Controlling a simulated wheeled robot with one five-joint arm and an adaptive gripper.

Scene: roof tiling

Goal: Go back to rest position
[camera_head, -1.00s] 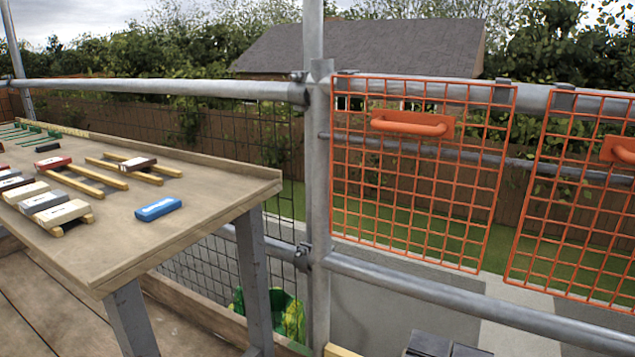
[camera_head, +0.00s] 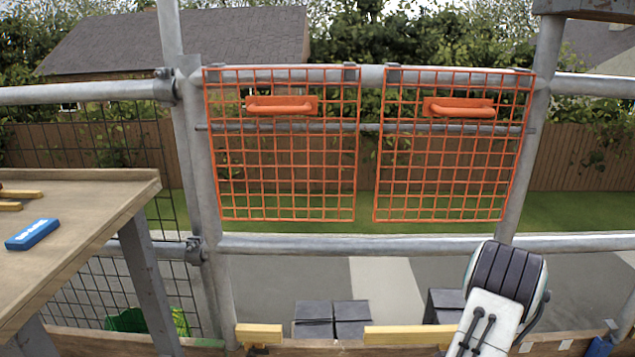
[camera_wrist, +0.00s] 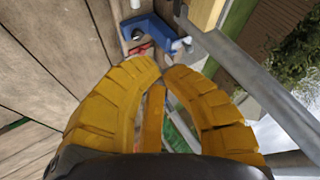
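My gripper (camera_wrist: 160,66) shows in the wrist view with two curved, ribbed yellow fingers. Their tips meet or nearly meet, and I see nothing held at the tips. A yellow bar shows between the fingers lower down; I cannot tell whether it lies behind them. Part of my arm (camera_head: 500,290) is at the lower right of the head view, in front of the railing. The gripper itself is not in the head view.
A wooden workbench (camera_head: 85,215) with a blue block (camera_head: 33,234) is at left. Two orange mesh panels (camera_head: 281,170) (camera_head: 445,170) hang on the scaffold railing. Dark tile stacks (camera_head: 332,318) stand low behind timber. A blue clamp-like part (camera_wrist: 150,32) is beyond my fingertips.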

